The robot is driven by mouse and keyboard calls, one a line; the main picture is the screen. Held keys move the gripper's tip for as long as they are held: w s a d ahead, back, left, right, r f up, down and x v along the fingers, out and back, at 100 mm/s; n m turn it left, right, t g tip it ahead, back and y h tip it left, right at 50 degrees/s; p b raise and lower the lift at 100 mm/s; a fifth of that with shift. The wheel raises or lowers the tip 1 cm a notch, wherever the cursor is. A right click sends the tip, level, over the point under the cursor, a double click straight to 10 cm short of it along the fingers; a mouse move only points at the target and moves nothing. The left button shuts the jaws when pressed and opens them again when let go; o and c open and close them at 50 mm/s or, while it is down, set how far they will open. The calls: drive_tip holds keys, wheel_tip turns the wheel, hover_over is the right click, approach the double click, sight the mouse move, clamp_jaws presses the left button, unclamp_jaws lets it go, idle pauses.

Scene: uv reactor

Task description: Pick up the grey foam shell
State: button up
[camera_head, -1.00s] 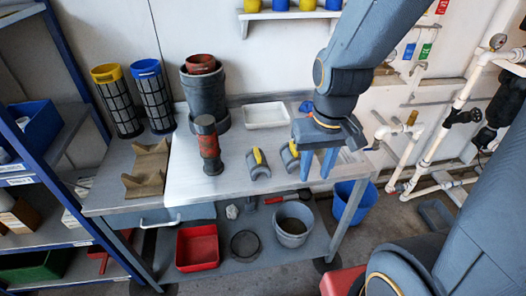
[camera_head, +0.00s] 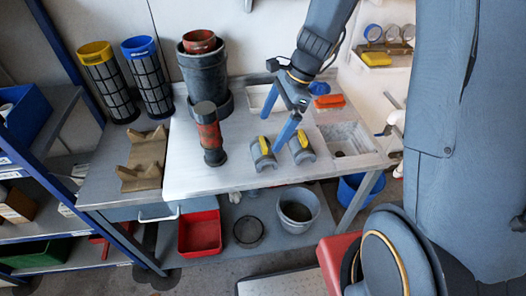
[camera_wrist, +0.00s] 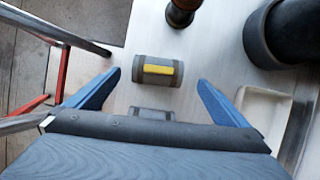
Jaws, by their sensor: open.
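Two grey half-round shells with yellow handles lie side by side on the bench top, the left shell (camera_head: 264,163) and the right shell (camera_head: 304,156). My gripper (camera_head: 271,133) is open and empty above the bench, its blue fingers pointing down near the left shell. In the wrist view, one shell (camera_wrist: 142,72) lies whole ahead, in line with the gap between the spread fingers (camera_wrist: 159,78). The other shell (camera_wrist: 150,112) is partly hidden behind the gripper body. I cannot tell the exact height of the fingertips above the shells.
A red and dark cylinder (camera_head: 210,135) stands left of the shells, with a large grey pot (camera_head: 205,80) behind it. A brown cradle (camera_head: 145,160) lies at left. A white tray (camera_head: 258,103) and a red-orange brush (camera_head: 329,101) are behind. A sink (camera_head: 345,140) is at right.

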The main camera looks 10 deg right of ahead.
sight(263, 141)
drive_tip(key=p+x, duration=0.1)
drive_tip(key=x, duration=0.6)
drive_tip(key=shift+s+a+f, duration=0.1)
drive_tip(key=shift+s, duration=0.05)
drive_tip(key=c, duration=0.9)
